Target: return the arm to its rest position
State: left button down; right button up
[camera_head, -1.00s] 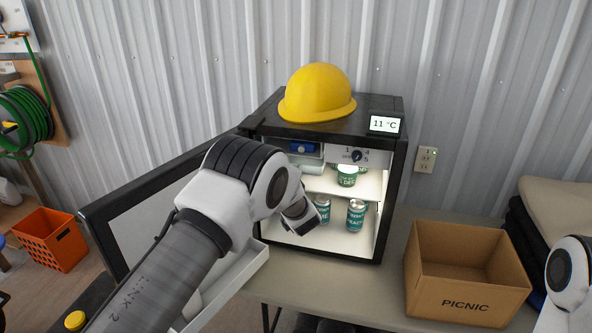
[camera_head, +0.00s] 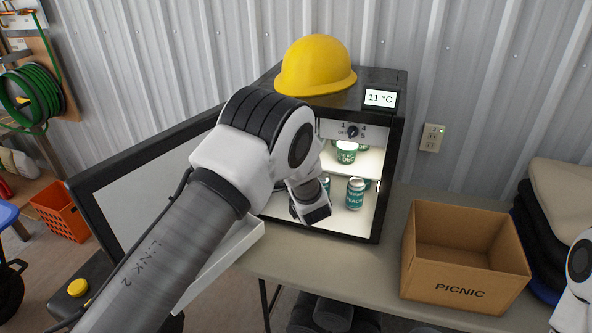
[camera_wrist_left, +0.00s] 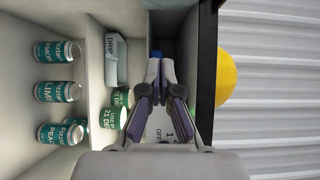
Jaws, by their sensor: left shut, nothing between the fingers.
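My left arm (camera_head: 165,255) comes in from the left and bends at a white joint in front of the open mini fridge (camera_head: 378,215). Its wrist hangs before the fridge opening and hides part of the inside; the fingers cannot be made out there. In the left wrist view my left gripper (camera_wrist_left: 164,68) is shut and empty, with the fridge interior around it. The fridge dial panel (camera_head: 340,130) is close to it. My right arm (camera_head: 582,270) shows only as a white joint at the right edge; its gripper is out of view.
The fridge door (camera_head: 135,165) stands open to the left. Cans (camera_head: 355,193) and green tubs (camera_head: 346,155) sit inside. A yellow hard hat (camera_head: 316,66) is on top. An open PICNIC box (camera_head: 460,290) stands on the table (camera_head: 340,270), with bare tabletop between it and the fridge.

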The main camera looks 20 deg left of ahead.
pick_arm(q)
jog(key=s+b, duration=0.1)
jog(key=s, duration=0.5)
jog(key=s+a+f+g+h+b, duration=0.1)
jog(key=s+f+g+h, duration=0.1)
jog(key=s+f, duration=0.6)
jog(key=s+a+f+g+h+b, duration=0.15)
jog(key=s+f, duration=0.25)
jog(key=f, duration=0.8)
jog(key=s+a+f+g+h, duration=0.2)
jog(key=s+f+g, duration=0.1)
jog(key=s+f, duration=0.5)
jog(key=s+d+f+n+g+h, duration=0.2)
jog(key=s+n, duration=0.1)
jog(key=s, duration=0.4)
jog(key=s+d+f+n+g+h, duration=0.2)
jog(key=s+d+n+g, duration=0.1)
jog(key=s, duration=0.5)
jog(key=s+d+f+n+g+h, duration=0.2)
jog(key=s+d+n, duration=0.1)
jog(key=s, duration=0.4)
jog(key=shift+s+d+f+n, duration=0.15)
jog(key=shift+d+f+n, duration=0.15)
jog(key=shift+n, duration=0.5)
pick_arm(e)
jog(key=f, duration=0.1)
jog(key=a+f, duration=0.1)
jog(key=s+f, duration=0.1)
jog(key=shift+a+f, duration=0.2)
jog(key=shift+f, duration=0.05)
